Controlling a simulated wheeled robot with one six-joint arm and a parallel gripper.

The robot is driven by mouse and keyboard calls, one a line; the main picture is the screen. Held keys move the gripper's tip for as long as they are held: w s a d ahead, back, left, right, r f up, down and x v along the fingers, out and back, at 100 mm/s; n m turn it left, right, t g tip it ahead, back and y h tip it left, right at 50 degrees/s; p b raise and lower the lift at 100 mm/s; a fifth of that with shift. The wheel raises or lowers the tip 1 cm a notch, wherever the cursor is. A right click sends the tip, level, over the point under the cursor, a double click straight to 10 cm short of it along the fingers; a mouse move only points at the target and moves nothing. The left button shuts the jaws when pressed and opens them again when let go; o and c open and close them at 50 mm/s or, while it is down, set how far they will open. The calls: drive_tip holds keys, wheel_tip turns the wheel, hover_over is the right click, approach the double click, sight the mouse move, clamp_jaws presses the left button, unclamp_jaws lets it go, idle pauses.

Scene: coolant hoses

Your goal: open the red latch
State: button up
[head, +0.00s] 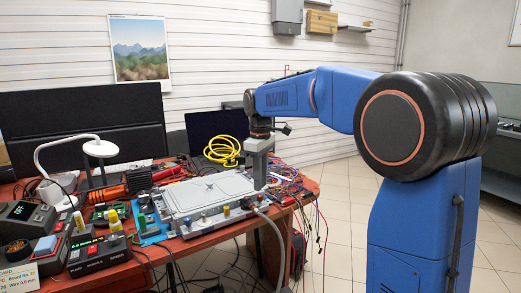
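A light grey cold-plate block (207,193) lies on the red-brown table, with several small coloured fittings along its front edge. A grey hose (275,228) leaves its front right side and hangs over the table edge. I cannot make out a red latch for certain; the parts at the block are too small, and my gripper hides some of its right end. My gripper (260,184) points down at the block's right end, close to it. Its fingers are too small to show whether they are open or shut, or whether they touch anything.
A control box (97,254) with a red display and knobs stands at the front left. A white lamp (100,148) and a yellow cable coil (222,151) are behind the block. Loose wires (292,189) crowd the table's right end. Tiled floor is open at the right.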

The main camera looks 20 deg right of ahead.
sight(260, 196)
wheel_tip(260, 196, up, 13)
idle(0.3)
drive_tip(key=shift+f, duration=0.1)
